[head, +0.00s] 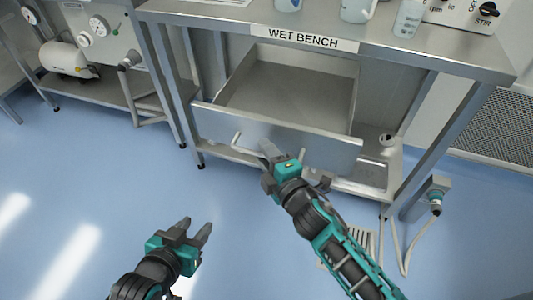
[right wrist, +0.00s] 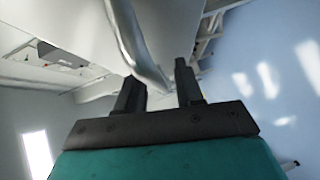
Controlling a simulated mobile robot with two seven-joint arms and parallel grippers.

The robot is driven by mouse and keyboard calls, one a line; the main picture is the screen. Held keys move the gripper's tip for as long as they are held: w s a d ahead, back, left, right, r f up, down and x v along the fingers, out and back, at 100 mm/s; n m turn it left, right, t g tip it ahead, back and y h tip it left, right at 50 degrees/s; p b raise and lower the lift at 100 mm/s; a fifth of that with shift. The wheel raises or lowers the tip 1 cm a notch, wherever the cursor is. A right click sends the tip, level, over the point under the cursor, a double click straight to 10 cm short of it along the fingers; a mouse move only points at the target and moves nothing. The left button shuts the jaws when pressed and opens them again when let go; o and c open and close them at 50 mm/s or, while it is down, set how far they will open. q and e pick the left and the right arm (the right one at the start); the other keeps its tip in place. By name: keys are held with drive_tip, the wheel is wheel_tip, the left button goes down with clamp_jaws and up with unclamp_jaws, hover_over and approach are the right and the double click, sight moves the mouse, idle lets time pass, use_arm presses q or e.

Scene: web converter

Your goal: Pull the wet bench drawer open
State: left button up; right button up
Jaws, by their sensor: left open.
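The wet bench drawer (head: 290,95) is pulled out in the head view, with its empty metal inside showing behind the wide front panel (head: 315,143). A bar handle (head: 236,140) stands off the panel; it shows large in the right wrist view (right wrist: 138,45). My right gripper (head: 268,150) is at the handle. In the right wrist view my right gripper (right wrist: 160,88) has its fingers apart, with the bar running down toward the gap between them; contact is unclear. My left gripper (head: 196,228) is open and empty, over the floor at lower left.
Bench legs (head: 435,120) flank the drawer, with a lower shelf (head: 360,185) beneath. Another bench with gauges stands at left. The blue floor in front is clear at left.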

use_arm(q)
drive_tip(key=shift+s+a+r+p, duration=0.15)
drive_tip(key=shift+a+r+p, duration=0.1)
drive_tip(key=shift+p, duration=0.3)
use_arm(e)
drive_tip(key=v, duration=1.3)
use_arm(q)
drive_tip(key=shift+d, duration=0.1)
drive_tip(key=a+r+p, duration=0.1)
drive_tip(key=p, duration=0.1)
drive_tip(key=s+a+r+p, duration=0.1)
drive_tip(key=r+p, duration=0.1)
drive_tip(key=p, duration=0.1)
drive_tip(key=shift+y, duration=0.4)
use_arm(e)
drive_tip(key=s+d+f+m+g+h, duration=0.1)
drive_tip(key=s+d+f+m+h, duration=0.1)
drive_tip(key=d+m, duration=0.4)
drive_tip(key=s+d+f+m+g+h, duration=0.2)
drive_tip(key=d+m, duration=0.4)
drive_tip(key=m, duration=0.7)
drive_tip(key=shift+s+f+g+h, duration=0.35)
drive_tip(key=shift+s+h, duration=0.2)
drive_tip(key=shift+h, duration=0.25)
use_arm(q)
drive_tip(key=shift+d, duration=0.2)
